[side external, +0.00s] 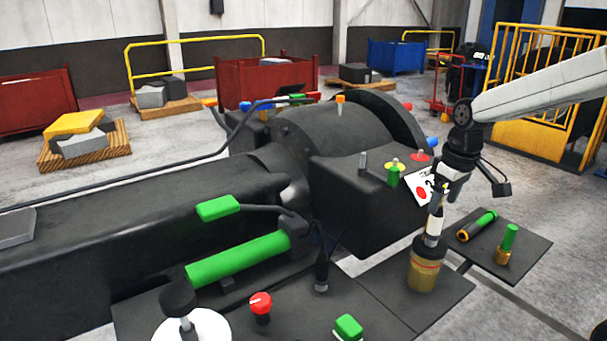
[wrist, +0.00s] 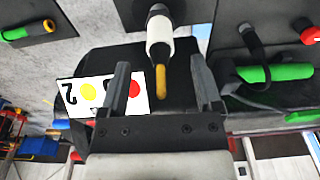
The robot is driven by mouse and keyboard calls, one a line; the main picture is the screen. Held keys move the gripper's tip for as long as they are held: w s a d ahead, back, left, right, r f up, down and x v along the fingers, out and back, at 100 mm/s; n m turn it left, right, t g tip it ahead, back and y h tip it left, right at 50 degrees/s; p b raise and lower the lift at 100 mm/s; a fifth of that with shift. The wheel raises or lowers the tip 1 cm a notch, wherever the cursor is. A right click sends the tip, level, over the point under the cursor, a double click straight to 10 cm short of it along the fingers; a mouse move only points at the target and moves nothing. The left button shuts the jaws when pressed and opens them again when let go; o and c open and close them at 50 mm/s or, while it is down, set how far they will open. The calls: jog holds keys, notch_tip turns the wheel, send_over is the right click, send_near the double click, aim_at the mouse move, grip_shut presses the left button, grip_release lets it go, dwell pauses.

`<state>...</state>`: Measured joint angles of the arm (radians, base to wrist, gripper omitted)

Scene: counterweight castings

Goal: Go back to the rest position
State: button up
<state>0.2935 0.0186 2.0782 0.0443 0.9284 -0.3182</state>
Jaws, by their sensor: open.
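My gripper (side external: 440,196) is open above a holder at the front right of the dark machine. In the wrist view my gripper (wrist: 160,72) has its two fingers wide apart. A white and black tool with a yellow tip (side external: 434,230) stands upright in a black and gold cup (side external: 426,270). In the wrist view the tool (wrist: 159,40) lies between the finger lines, with visible gaps on both sides. Whether the fingers reach down around its tip is hard to tell.
A card with a 2 and coloured dots (side external: 419,189) is close behind my gripper. A small dark plate (side external: 530,250) at the right carries two green and gold cylinders. A red knob (side external: 261,305) and a green cylinder (side external: 238,260) are to the left. Yellow railings (side external: 550,85) stand behind.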

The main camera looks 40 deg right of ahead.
jog(key=shift+a, duration=0.1)
dwell(0.5)
jog(key=s+a+f+t, duration=0.1)
jog(key=s+a+f, duration=0.6)
jog(key=f, duration=0.5)
jog(key=a, duration=0.2)
jog(key=shift+a, duration=0.4)
dwell(0.4)
